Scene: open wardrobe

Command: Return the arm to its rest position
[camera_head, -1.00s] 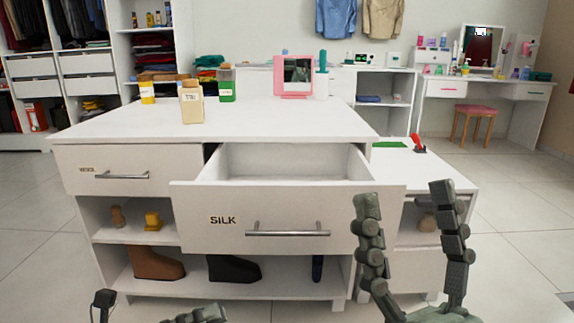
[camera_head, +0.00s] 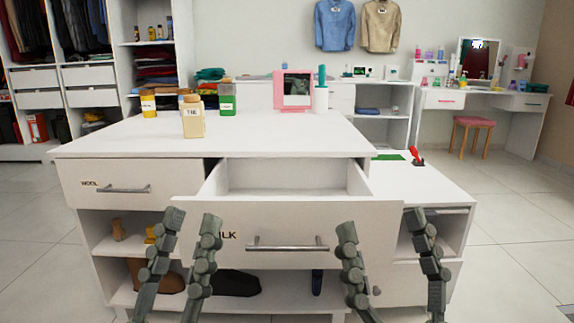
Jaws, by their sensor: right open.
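My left gripper (camera_head: 191,222) is in front of the cabinet, over the left part of the SILK drawer front, and hides part of its label. Its two fingers stand apart with nothing visible between them. My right gripper (camera_head: 382,222) is open and empty near the right end of the drawer front. Its fingers are spread wide. The SILK drawer (camera_head: 300,222) is pulled out, and its visible inside looks empty. Its bar handle (camera_head: 288,247) lies between the two grippers, with neither on it. Whether the fingers touch the drawer front cannot be told.
The closed WOOL drawer (camera_head: 95,180) is on the left. Several bottles, including a cream one (camera_head: 193,120), and a pink-framed item (camera_head: 293,92) stand on the white cabinet top (camera_head: 270,140). A lower side table (camera_head: 410,180) is at right. Floor is clear further right.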

